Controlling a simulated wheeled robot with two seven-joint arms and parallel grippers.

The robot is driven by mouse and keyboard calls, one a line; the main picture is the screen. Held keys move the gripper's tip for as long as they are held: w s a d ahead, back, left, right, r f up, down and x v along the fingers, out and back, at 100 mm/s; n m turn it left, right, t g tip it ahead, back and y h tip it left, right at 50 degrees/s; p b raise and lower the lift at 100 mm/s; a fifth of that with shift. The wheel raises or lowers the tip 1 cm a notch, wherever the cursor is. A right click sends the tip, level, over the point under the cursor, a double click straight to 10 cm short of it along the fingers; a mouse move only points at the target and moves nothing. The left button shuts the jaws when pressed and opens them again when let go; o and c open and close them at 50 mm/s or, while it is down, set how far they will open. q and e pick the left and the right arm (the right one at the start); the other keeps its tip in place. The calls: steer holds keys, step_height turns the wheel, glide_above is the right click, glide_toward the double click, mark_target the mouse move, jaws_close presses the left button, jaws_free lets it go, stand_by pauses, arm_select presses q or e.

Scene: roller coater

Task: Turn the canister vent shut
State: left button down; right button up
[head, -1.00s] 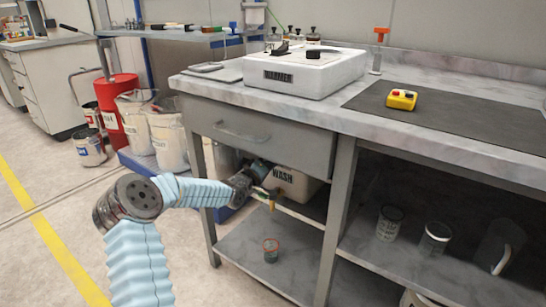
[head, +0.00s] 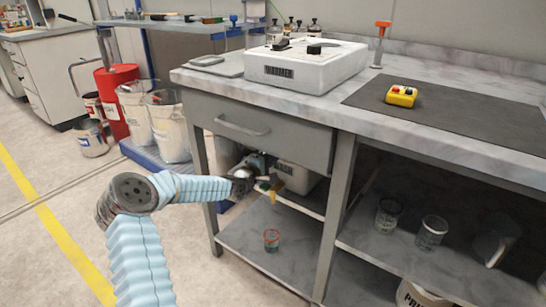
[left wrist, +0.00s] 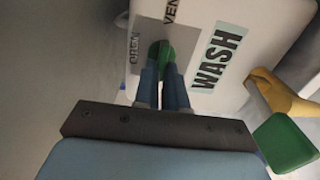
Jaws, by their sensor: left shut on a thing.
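The white canister with a WASH label stands under the bench drawer, partly hidden in the head view (head: 297,178); it fills much of the left wrist view (left wrist: 205,100). Its vent is a green knob (left wrist: 160,50) on a grey plate (left wrist: 191,47) lettered OPEN, with VEN cut off above. My left gripper (left wrist: 162,66) is shut on the knob, one blue finger on each side. In the head view my left gripper (head: 262,184) is at the canister's front left. The knob's exact angle is hard to read. My right gripper is out of view.
A yellow tap (left wrist: 277,96) with a green end (left wrist: 284,143) sticks out near the gripper. The drawer (head: 258,130) is close above, and a bench leg (head: 339,215) stands to the right. A small cup (head: 271,240) sits on the lower shelf (head: 240,238).

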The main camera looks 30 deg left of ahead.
arm_select(q)
steer(key=c, duration=1.2)
jaws_free()
steer(key=s+a, duration=0.1)
steer(key=s, duration=1.2)
steer(key=shift+s, duration=0.4)
steer(key=shift+f, duration=0.1)
